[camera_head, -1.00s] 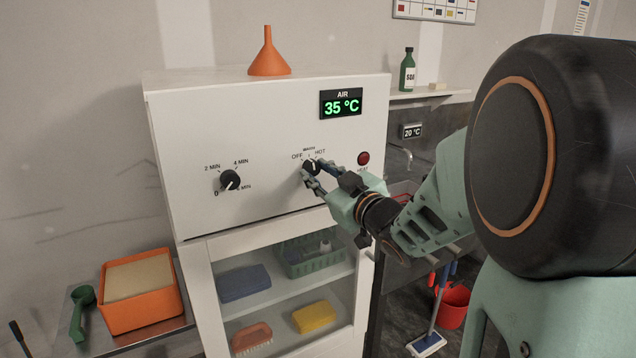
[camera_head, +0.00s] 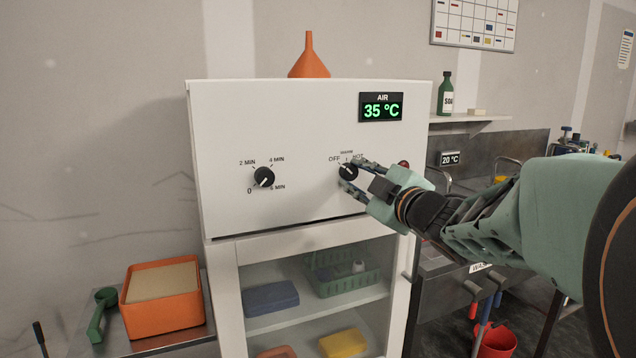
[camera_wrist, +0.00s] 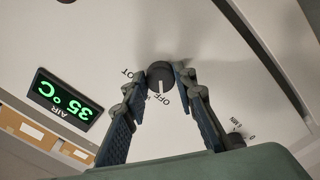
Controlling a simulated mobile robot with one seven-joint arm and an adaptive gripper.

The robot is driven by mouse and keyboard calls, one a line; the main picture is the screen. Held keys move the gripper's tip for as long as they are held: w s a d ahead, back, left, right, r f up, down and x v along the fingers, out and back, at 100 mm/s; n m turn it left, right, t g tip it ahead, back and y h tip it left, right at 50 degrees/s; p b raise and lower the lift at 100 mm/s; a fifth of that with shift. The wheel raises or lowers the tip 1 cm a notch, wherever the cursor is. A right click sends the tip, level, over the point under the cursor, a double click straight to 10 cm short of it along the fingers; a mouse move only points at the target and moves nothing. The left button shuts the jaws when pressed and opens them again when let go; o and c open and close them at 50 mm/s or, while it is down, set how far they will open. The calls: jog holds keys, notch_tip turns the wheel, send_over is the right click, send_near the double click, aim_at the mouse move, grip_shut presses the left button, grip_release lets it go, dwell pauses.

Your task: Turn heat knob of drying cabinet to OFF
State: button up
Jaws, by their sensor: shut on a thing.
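The white drying cabinet (camera_head: 310,105) stands in the middle of the head view. Its black heat knob (camera_head: 348,171) is on the right of the front panel, below the labels OFF, WARM and HOT. My gripper (camera_head: 355,174) is shut on the knob from the right, one finger above and one below. In the wrist view the knob (camera_wrist: 160,75) sits between my two fingertips (camera_wrist: 161,76). Its white line points close to the OFF label, between OFF and the neighbouring partly hidden label. The exact setting is hard to tell.
The timer knob (camera_head: 263,177) is left of the heat knob. The display (camera_head: 381,107) reads 35 °C. A red lamp (camera_head: 404,164) is partly behind my gripper. An orange funnel (camera_head: 309,58) stands on top. An orange tray (camera_head: 164,312) and green scoop (camera_head: 101,312) are left.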

dwell(0.4)
jog(key=o, duration=1.2)
jog(key=shift+c, duration=0.2)
